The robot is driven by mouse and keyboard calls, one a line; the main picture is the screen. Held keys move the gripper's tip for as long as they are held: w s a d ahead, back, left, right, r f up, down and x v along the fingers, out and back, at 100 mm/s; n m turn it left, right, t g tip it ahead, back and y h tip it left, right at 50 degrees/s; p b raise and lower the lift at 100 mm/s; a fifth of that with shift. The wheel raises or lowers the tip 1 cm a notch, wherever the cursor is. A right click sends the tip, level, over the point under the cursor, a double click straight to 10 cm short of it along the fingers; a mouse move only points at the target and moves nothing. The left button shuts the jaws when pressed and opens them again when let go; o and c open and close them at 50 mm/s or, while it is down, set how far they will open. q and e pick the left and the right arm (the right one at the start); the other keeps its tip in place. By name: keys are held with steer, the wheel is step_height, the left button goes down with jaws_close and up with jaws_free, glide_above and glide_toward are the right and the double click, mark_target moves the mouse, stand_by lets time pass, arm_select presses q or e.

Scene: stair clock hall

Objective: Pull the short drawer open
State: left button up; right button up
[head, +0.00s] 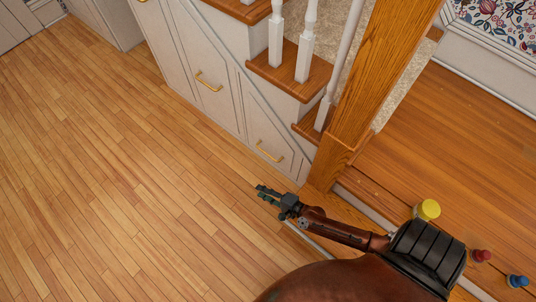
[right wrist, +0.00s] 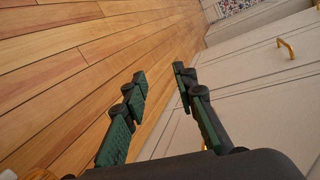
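The short drawer (head: 282,140) is the small sloping front at the low end of the stair, beside the wooden newel post. It has a brass bar handle (head: 268,152) and looks flush with the panel. My right gripper (head: 260,194) is over the floor in front of this drawer, apart from its handle. In the right wrist view its two fingers (right wrist: 160,78) are spread with nothing between them. That view also shows a brass handle (right wrist: 286,47) on a pale front at the right; I cannot tell which drawer it belongs to. My left gripper is out of view.
A taller drawer front (head: 212,98) with its own brass handle stands left of the short one. The newel post (head: 358,95) rises close to my right arm. A yellow knob-like object (head: 427,210) and red and blue ones lie at the right. The floor at left is clear.

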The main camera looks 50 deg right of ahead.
mark_target(268, 154)
steer(key=w+d+m+h+b, duration=0.1)
steer(key=w+d+m+h, duration=0.1)
steer(key=d, duration=0.3)
steer(key=w+d+f+m+t+h+b, duration=0.1)
steer(key=w+d+m+h, duration=0.1)
steer(key=w+d, duration=0.3)
steer(key=w+d+f+m+h, duration=0.1)
steer(key=w+d+m+h, duration=0.1)
steer(key=w+d+m, duration=0.1)
steer(key=shift+w+d+m+h+b, duration=0.2)
steer(key=shift+d+m, duration=0.15)
steer(key=shift+d, duration=0.2)
steer(key=shift+w+d+m+h+b, duration=0.1)
steer(key=shift+d+m+h+b, duration=0.1)
steer(key=shift+d+m, duration=0.25)
steer(key=shift+w+d, duration=0.2)
steer(key=shift+w, duration=0.65)
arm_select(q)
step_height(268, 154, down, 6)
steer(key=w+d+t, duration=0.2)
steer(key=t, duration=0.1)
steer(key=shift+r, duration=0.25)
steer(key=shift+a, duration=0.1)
arm_select(e)
steer(key=shift+t, duration=0.3)
steer(key=shift+c, duration=0.4)
jaws_close()
